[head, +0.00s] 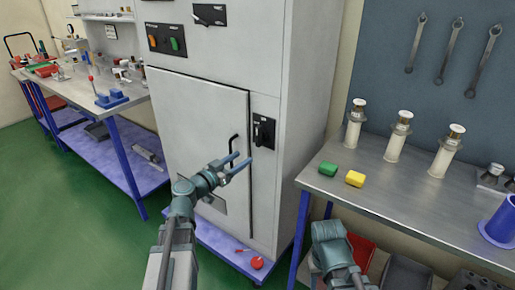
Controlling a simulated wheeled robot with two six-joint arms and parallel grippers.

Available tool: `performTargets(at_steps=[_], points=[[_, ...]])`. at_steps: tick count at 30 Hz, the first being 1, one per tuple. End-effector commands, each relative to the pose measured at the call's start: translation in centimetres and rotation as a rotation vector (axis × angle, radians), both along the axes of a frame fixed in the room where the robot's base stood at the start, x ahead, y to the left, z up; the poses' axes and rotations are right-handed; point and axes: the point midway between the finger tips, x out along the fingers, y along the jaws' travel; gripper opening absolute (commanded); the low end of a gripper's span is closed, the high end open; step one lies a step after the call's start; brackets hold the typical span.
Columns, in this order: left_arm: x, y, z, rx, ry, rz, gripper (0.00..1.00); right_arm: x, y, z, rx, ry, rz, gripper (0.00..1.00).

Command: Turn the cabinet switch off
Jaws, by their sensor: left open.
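The grey cabinet (185,105) stands in the middle of the head view. A black rotary switch (264,132) sits on a dark plate on its front, right of the door; its lever looks roughly upright. A black door handle (233,143) is on the door's right part. My left gripper (241,160) is open and empty in front of the door, below and left of the switch, apart from it. Its fingers point toward the upper right, close under the handle in the picture. My right arm shows at the bottom right, but its fingers do not show.
A second black switch (210,14) and a panel with orange and green buttons (166,40) are higher on the cabinet. A red padlock-like item (257,262) lies low in front.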

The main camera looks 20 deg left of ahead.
Motion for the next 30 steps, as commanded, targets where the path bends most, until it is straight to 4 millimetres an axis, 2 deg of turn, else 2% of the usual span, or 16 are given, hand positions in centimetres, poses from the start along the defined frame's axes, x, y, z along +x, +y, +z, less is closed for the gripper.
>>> performTargets(at_steps=[1, 3, 8, 11, 24, 30], points=[[0.1, 1.2, 0.0, -0.002, -0.021, 0.027, 0.55, 0.0, 0.0, -0.4, 0.0, 0.0, 0.0, 0.5], [0.1, 2.0, 0.3, -0.003, -0.04, 0.049, 0.55, 0.0, 0.0, -0.5, 0.0, 0.0, 0.0, 0.5], [0.3, 2.3, 0.6, -0.001, -0.049, 0.057, 0.55, 0.0, 0.0, -0.4, 0.0, 0.0, 0.0, 0.5], [1.0, 2.0, 0.6, -0.001, -0.047, 0.055, 0.55, 0.0, 0.0, -0.4, 0.0, 0.0, 0.0, 0.5], [9.0, -0.9, 0.5, -0.002, -0.046, 0.052, 0.55, 0.0, 0.0, -0.4, 0.0, 0.0, 0.0, 0.5], [11.7, -1.9, 0.5, -0.002, -0.046, 0.053, 0.55, 0.0, 0.0, -0.4, 0.0, 0.0, 0.0, 0.5]])
